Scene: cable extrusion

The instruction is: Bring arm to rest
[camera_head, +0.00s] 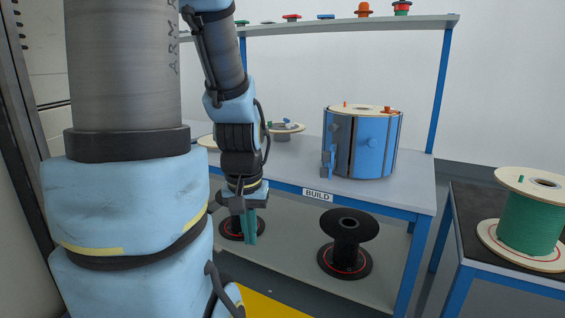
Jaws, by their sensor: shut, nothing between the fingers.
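My arm hangs down in the left half of the head view, with large blue and grey links close to the camera. My gripper (250,228) points downward in front of the workbench's front edge. Its teal fingers are together with nothing between them. It is apart from the blue machine (372,145) on the bench and from the spools. It hides part of the black spool (232,230) on the lower shelf behind it.
The workbench (413,188) has a BUILD label (317,194), an upper shelf (400,23) with small coloured parts, and another black spool (348,243) below. At right, a green cable spool (530,222) stands on a dark-topped table (472,208). Yellow floor marking (272,304) shows below.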

